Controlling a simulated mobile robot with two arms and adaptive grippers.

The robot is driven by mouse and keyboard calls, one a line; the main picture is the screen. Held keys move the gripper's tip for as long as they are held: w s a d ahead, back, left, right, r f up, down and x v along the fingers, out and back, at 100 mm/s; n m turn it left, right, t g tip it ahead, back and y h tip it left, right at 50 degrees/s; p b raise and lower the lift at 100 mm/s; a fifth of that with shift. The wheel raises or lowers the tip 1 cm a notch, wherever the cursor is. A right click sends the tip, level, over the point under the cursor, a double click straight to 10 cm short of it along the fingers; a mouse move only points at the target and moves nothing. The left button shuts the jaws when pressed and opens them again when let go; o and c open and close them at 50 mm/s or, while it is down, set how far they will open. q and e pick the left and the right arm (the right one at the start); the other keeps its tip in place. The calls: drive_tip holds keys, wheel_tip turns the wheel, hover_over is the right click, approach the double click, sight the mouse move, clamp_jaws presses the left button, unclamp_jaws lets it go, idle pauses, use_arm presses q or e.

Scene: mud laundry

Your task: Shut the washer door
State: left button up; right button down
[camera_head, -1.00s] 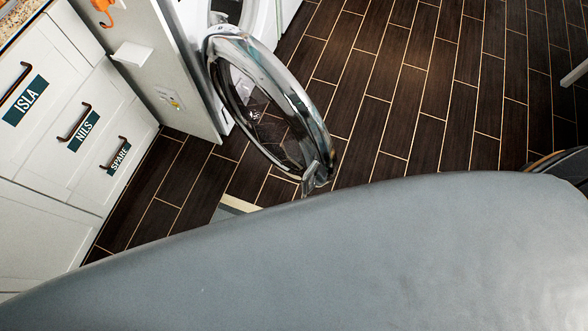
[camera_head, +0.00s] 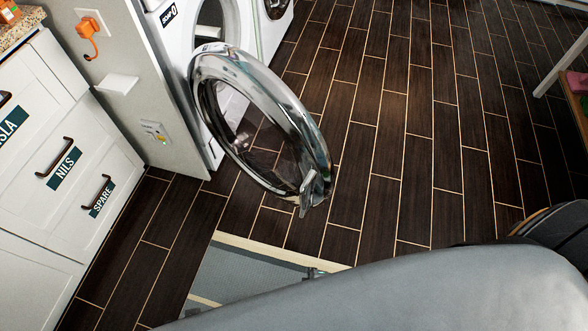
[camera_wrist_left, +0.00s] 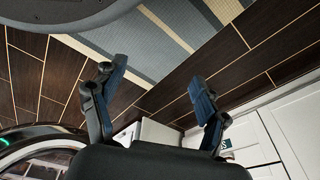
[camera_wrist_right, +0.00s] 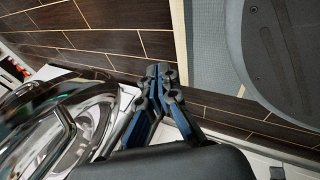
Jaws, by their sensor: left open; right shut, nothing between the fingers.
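The washer door (camera_head: 315,150), a chrome ring with a clear bowl, stands wide open from the white washer (camera_head: 180,45) in the head view. Its latch side points toward me. My right gripper barely shows, with a small dark tip (camera_head: 313,272) at the edge of my grey body, below and apart from the door. In the right wrist view the right gripper (camera_wrist_right: 158,72) is shut and empty, with the chrome door (camera_wrist_right: 50,125) to its left. My left gripper (camera_wrist_left: 157,76) is open and empty; a chrome ring (camera_wrist_left: 35,140) shows at lower left.
White drawers (camera_head: 75,170) with name labels stand left of the washer, past a grey panel (camera_head: 125,75) with an orange plug (camera_head: 86,30). A striped mat (camera_head: 240,268) lies on the dark plank floor (camera_head: 400,130). The floor right of the door is clear.

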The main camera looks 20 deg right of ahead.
sight(293, 148)
drive_tip(key=w+a+r+n+t+b, duration=0.25)
drive_tip(key=w+r+b, duration=0.2)
drive_tip(key=r, duration=0.35)
drive_tip(key=w+a+r+n+t+b, duration=0.1)
drive_tip(key=w+a+r+t+b, duration=0.3)
drive_tip(key=r, duration=0.3)
wheel_tip(293, 148, up, 16)
drive_tip(key=d+m+t+h+b, duration=0.1)
drive_tip(key=m+t+h+b, duration=0.15)
drive_tip(key=t+h, duration=0.2)
use_arm(q)
drive_tip(key=w+r+t, duration=0.1)
drive_tip(key=w+r, duration=0.2)
drive_tip(key=r, duration=1.4)
use_arm(e)
drive_tip(key=shift+n+y, duration=0.35)
drive_tip(key=shift+n, duration=0.15)
drive_tip(key=shift+w+d+r, duration=0.1)
drive_tip(key=shift+w+d, duration=1)
drive_tip(key=shift+w, duration=0.85)
drive_tip(key=shift+w+d+r, duration=0.15)
drive_tip(key=shift+w+d, duration=0.9)
drive_tip(key=shift+w, duration=0.95)
drive_tip(key=shift+w+d+r, duration=0.1)
drive_tip(key=shift+w+d, duration=1)
drive_tip(key=shift+w, duration=0.85)
drive_tip(key=shift+d, duration=0.1)
